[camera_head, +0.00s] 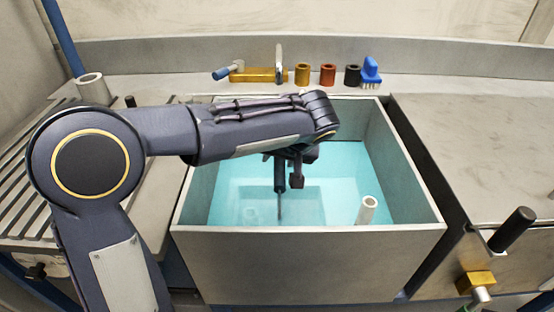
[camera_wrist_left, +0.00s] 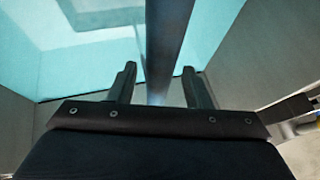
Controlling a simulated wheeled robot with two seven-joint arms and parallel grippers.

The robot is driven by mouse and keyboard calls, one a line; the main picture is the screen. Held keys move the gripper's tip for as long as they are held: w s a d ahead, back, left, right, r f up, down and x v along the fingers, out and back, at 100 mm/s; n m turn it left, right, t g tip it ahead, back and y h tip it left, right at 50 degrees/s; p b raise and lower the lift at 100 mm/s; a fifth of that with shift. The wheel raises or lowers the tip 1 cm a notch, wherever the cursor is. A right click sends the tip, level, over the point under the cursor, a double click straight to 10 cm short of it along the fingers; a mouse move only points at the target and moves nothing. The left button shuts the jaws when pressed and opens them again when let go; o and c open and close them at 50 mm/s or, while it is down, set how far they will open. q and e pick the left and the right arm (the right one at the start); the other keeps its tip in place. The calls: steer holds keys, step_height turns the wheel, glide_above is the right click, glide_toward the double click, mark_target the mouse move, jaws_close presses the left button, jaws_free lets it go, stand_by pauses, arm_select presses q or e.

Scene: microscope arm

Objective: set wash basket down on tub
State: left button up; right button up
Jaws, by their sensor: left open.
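The grey metal tub (camera_head: 310,260) stands in the middle of the head view, with blue-green water (camera_head: 330,205) in it. My left gripper (camera_head: 288,184) points down over the tub's opening. In the left wrist view its two fingers (camera_wrist_left: 160,72) are apart. A dark upright bar (camera_wrist_left: 167,40) shows between them, with a gap visible on each side. In the head view a thin dark rod (camera_head: 280,207) shows below the gripper. I cannot make out a wash basket, nor tell whether the bar belongs to one. My right gripper is not in view.
A pale tube (camera_head: 367,209) stands inside the tub at right. On the back ledge are a brass valve (camera_head: 258,75), several coloured rings (camera_head: 328,75) and a blue brush (camera_head: 371,72). A slatted drainboard (camera_head: 30,165) is left; a bare grey top (camera_head: 480,150) is right.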

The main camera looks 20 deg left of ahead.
arm_select(q)
steer(key=p+v, duration=0.1)
steer(key=v, duration=0.8)
steer(key=shift+r, duration=0.1)
